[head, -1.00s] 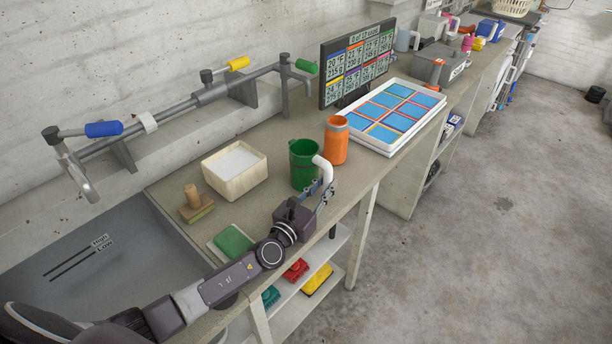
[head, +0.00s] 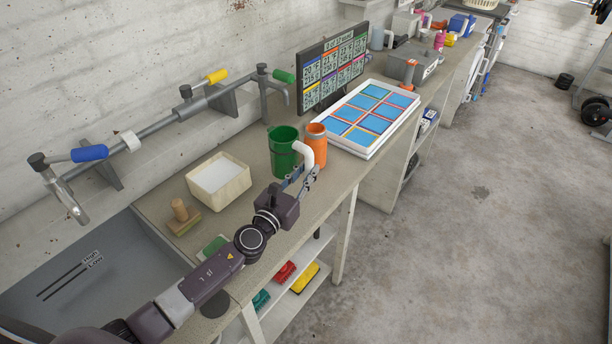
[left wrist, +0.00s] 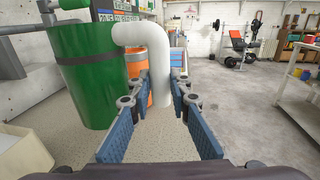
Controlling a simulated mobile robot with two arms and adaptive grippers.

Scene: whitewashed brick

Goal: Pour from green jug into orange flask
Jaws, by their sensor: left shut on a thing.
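The green jug (head: 283,150) is held roughly upright a little above the counter, its mouth about level with the flask's in the head view. Its white handle (left wrist: 152,45) curves down between my left gripper's fingers (head: 301,181). The left gripper is shut on this handle, from the counter's front side. The orange flask (head: 315,154) stands upright on the counter just beyond the jug. The handle covers part of the flask in both views, and in the left wrist view only slivers of orange (left wrist: 136,64) show. The jug's contents cannot be seen. My right gripper is not in view.
A cream box with white contents (head: 219,183) and a wooden-handled brush (head: 181,216) are left of the jug. A white tray with blue panels (head: 385,92) lies right of the flask. A monitor (head: 332,70) and a pipe with coloured handles (head: 165,121) are behind.

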